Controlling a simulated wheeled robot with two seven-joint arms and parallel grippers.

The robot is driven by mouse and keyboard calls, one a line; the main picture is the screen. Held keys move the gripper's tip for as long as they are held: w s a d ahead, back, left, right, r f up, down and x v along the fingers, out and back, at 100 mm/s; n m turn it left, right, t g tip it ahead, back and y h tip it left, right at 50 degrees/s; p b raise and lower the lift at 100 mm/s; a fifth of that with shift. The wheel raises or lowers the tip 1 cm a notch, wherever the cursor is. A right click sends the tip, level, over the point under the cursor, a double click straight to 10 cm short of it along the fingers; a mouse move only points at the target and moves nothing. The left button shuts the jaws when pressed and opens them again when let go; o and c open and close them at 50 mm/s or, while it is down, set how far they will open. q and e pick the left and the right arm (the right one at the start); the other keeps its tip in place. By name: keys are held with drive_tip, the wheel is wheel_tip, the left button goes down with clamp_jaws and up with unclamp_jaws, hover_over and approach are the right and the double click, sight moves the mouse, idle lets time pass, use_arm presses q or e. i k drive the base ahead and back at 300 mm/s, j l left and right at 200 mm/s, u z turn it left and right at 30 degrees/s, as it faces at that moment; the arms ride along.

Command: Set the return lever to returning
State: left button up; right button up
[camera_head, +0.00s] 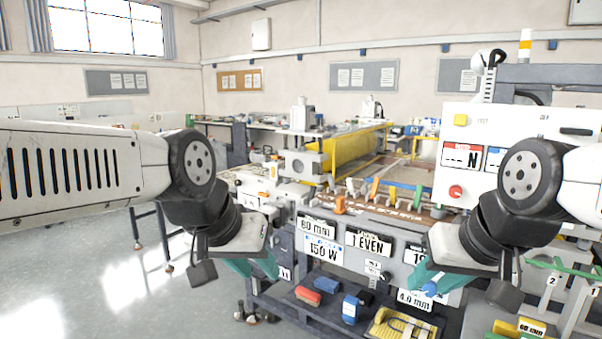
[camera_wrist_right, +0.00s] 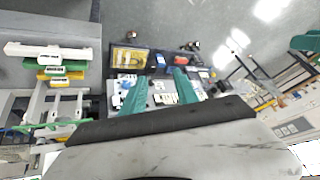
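I cannot tell for sure which part is the return lever. Several coloured levers stand in a row along the machine's top edge, among them an orange one (camera_head: 373,189) and a green one (camera_head: 418,197). A small dark knob (camera_head: 384,277) sits on the front panel between the label plates. My left gripper (camera_head: 252,267) hangs with its teal fingers apart, in front of the panel's left end. My right gripper (camera_head: 434,280) is in front of the panel's right part. In the right wrist view its teal fingers (camera_wrist_right: 159,94) are apart with nothing held between them.
Label plates such as "150 W" (camera_head: 323,250) and "1 EVEN" (camera_head: 369,245) cover the front panel. A lower shelf holds a red block (camera_head: 307,295), a blue block (camera_head: 350,309) and a yellow tray (camera_head: 376,332). A white control box (camera_head: 456,140) stands at right. Open floor lies at left.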

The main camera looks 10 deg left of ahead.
sight(330, 179)
drive_tip(key=u, duration=0.1)
drive_tip(key=i+j+u, duration=0.15)
drive_tip(key=i+j, duration=0.6)
